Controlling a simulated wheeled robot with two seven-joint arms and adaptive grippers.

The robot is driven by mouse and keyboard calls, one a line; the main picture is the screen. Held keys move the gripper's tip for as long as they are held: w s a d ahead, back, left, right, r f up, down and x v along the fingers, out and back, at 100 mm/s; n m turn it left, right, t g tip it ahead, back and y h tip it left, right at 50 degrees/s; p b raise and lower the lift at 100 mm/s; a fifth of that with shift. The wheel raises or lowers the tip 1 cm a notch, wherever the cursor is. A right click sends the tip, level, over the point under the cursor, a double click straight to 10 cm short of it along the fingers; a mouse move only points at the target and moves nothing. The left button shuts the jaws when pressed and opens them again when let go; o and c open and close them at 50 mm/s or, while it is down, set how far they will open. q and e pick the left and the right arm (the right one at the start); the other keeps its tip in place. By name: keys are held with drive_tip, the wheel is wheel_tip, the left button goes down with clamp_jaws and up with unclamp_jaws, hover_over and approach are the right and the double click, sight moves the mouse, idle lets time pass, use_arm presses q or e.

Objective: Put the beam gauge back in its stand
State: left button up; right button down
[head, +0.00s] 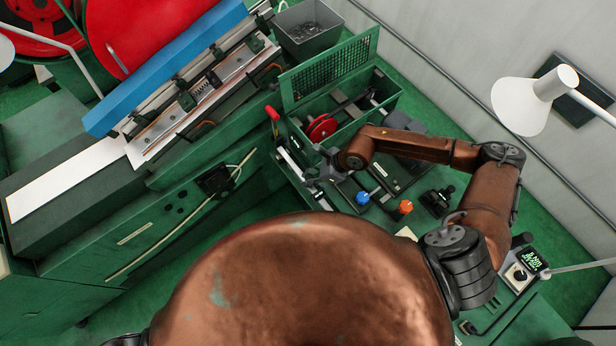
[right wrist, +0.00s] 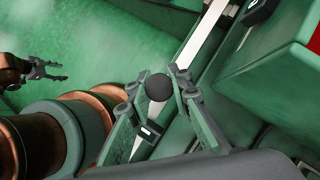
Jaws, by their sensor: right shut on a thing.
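My right gripper (head: 325,172) reaches down over the left edge of the green bench. In the right wrist view its jaws (right wrist: 157,92) are closed around a round black knob (right wrist: 157,86). A pale flat bar (right wrist: 205,35) runs past and under the knob, with a small dark block with a light face (right wrist: 150,131) near its lower end; this looks like the beam gauge. In the head view a pale bar (head: 292,163) lies along the bench edge beside the gripper. I cannot make out the stand for certain. My left gripper (right wrist: 48,70) shows far left in the right wrist view, fingers apart and empty.
A mesh-sided green tray (head: 330,75) with a red disc (head: 322,127) stands behind the gripper. A blue knob (head: 362,198) and an orange knob (head: 405,207) stand to its right. A red-tipped lever (head: 272,113) rises at the left. A white lamp (head: 522,104) overhangs the right.

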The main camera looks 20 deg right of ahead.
drive_tip(key=shift+f+b, duration=0.45)
drive_tip(key=shift+f, duration=0.25)
drive_tip(key=c, duration=1.7)
unclamp_jaws()
drive_tip(key=shift+d, duration=0.1)
drive_tip(key=v, duration=1.2)
